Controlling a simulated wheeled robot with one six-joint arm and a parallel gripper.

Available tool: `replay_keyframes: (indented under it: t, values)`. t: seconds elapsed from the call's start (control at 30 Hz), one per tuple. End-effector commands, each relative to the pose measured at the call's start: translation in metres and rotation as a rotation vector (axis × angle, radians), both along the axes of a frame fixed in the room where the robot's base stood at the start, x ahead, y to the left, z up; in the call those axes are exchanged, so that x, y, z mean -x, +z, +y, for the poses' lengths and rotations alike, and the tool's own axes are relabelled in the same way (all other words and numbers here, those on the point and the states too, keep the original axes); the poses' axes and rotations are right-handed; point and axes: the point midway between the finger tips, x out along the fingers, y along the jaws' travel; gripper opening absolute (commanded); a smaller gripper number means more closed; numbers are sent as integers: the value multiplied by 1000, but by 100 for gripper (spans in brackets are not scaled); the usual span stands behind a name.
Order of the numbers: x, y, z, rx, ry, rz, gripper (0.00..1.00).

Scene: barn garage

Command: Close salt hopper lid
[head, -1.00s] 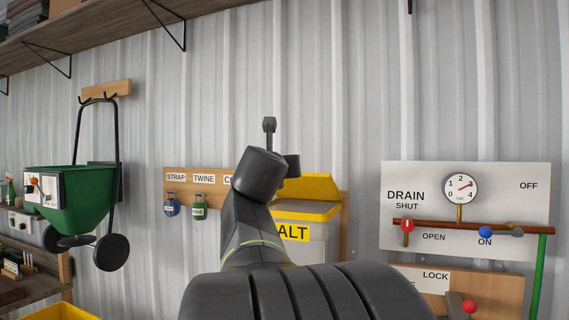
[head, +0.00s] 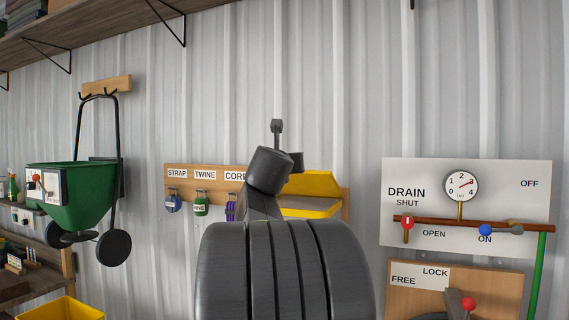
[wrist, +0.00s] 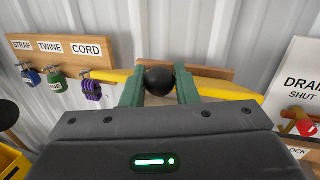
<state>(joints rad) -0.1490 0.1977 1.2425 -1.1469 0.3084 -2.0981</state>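The salt hopper's yellow lid (head: 314,184) stands tilted up against the wall, open above the hopper's yellow rim (head: 311,213). My arm hides the hopper's front and its left side in the head view. My gripper is hidden behind my arm there. In the wrist view, the green fingers of my gripper (wrist: 159,88) stand on both sides of a round black knob (wrist: 160,77), seemingly touching it. The yellow lid (wrist: 222,88) spreads out to either side behind the fingers.
Left of the hopper, a board labelled STRAP, TWINE and CORD (head: 247,173) carries small hanging items. The drain panel (head: 400,170) with gauge and levers is on the right, above a FREE/LOCK board (head: 403,304). A green spreader (head: 85,205) hangs at the left.

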Motion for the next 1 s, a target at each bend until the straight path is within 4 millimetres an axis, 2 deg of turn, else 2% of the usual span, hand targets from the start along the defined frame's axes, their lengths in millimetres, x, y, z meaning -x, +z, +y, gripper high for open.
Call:
replay_keyframes:
  t: [0.03, 0.07, 0.27, 1.0]
  values:
    - [0, 0, 0, 0, 0, 0, 5]
    - [0, 0, 0, 0, 0, 0, 0]
    - [0, -3, 0, 1, 0, -3, 0]
    - [11, -38, 5, 51, 1, -127, 0]
